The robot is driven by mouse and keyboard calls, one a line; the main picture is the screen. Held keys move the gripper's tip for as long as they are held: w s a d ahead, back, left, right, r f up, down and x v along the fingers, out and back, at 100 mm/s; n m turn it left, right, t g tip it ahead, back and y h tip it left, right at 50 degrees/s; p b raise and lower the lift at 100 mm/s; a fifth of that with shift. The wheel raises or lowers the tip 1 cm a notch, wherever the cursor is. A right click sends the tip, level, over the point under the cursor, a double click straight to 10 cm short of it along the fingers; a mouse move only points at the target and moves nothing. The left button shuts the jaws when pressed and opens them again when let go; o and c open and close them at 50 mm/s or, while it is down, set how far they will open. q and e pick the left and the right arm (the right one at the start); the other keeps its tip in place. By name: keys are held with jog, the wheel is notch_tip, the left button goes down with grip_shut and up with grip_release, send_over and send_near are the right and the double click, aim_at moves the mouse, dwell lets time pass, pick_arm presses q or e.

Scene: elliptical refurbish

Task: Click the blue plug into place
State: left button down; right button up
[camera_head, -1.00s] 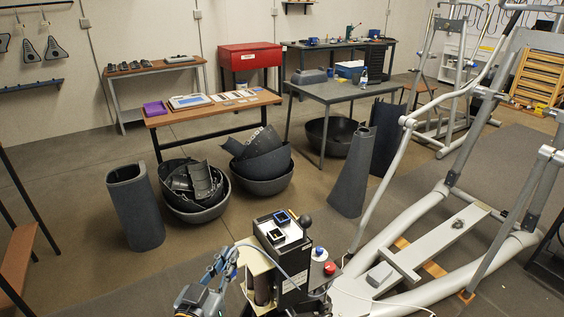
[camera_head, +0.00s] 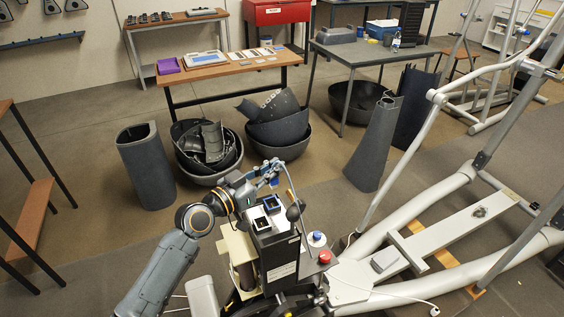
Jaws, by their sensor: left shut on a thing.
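My left arm comes in from the lower left and reaches over the black test stand (camera_head: 283,258). My left gripper (camera_head: 274,178) is shut on a small blue piece, seemingly the blue plug (camera_head: 275,183). It is just above and behind the blue-rimmed square socket (camera_head: 271,204) on the stand's top, apart from it as far as I can see. A white-rimmed square socket (camera_head: 261,224) lies in front of the blue-rimmed one. The plug is small and partly hidden by the fingers. My right gripper is not in view.
A black ball-topped lever (camera_head: 294,212) stands close to the right of the sockets. A red knob (camera_head: 325,256) and a blue-topped white knob (camera_head: 317,238) are on the stand's right side. A grey elliptical frame (camera_head: 440,240) fills the right. Bowls of dark shells (camera_head: 205,165) stand behind.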

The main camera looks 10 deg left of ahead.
aim_at(271, 186)
pick_arm(q)
jog(key=shift+s+a+f, duration=0.25)
jog(key=shift+s, duration=0.1)
notch_tip(271, 186, down, 2)
jog(key=shift+w+d+f+b, duration=0.1)
jog(key=shift+w+d+b, duration=0.05)
jog(key=shift+b, duration=0.9)
jog(key=shift+f+b, duration=1.2)
jog(key=shift+f, duration=0.25)
jog(key=shift+f+b, duration=0.7)
jog(key=shift+f, duration=0.05)
jog(key=c, duration=1.4)
grip_release()
